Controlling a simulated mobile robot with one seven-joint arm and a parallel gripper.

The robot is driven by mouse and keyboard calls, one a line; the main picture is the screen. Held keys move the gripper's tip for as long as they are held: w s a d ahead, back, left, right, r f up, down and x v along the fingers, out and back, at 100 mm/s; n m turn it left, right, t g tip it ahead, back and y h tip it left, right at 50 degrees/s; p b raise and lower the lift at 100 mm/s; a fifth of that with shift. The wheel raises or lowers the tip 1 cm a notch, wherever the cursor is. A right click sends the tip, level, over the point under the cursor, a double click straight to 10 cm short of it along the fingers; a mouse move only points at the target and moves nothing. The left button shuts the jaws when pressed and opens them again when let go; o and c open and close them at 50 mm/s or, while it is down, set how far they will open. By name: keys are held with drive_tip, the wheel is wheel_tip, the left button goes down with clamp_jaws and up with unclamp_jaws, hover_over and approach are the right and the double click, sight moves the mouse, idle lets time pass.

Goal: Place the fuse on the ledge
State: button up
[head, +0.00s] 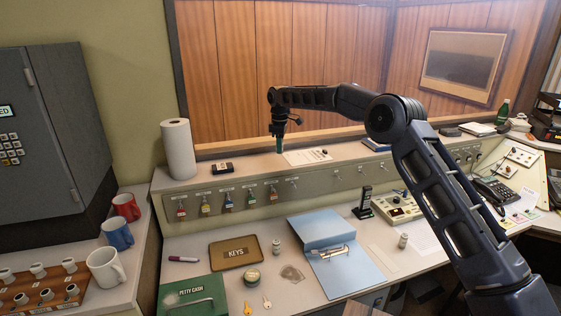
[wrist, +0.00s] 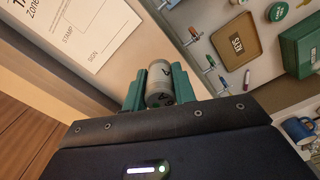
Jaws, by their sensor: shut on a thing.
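My gripper (head: 279,146) points down over the long raised ledge (head: 257,163) at the back of the desk. In the wrist view its green fingers (wrist: 160,90) are shut on the fuse (wrist: 160,80), a grey cylinder with dark markings and a dark end. The head view is too small to show the fuse clearly between the fingers. I cannot tell whether its lower end touches the ledge or is just above it.
A printed paper (head: 307,157) lies on the ledge right of my gripper. A small black device (head: 222,168) and a paper roll (head: 178,149) stand to the left. Key tags hang on the ledge's front. Below are a KEYS tray (head: 236,253) and a blue binder (head: 335,265).

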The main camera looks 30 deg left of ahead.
sight(280, 168)
drive_tip(key=shift+f, duration=3.45)
drive_tip(key=shift+f, duration=0.1)
drive_tip(key=o, duration=1)
wheel_tip(280, 168, up, 12)
drive_tip(key=shift+r, duration=0.1)
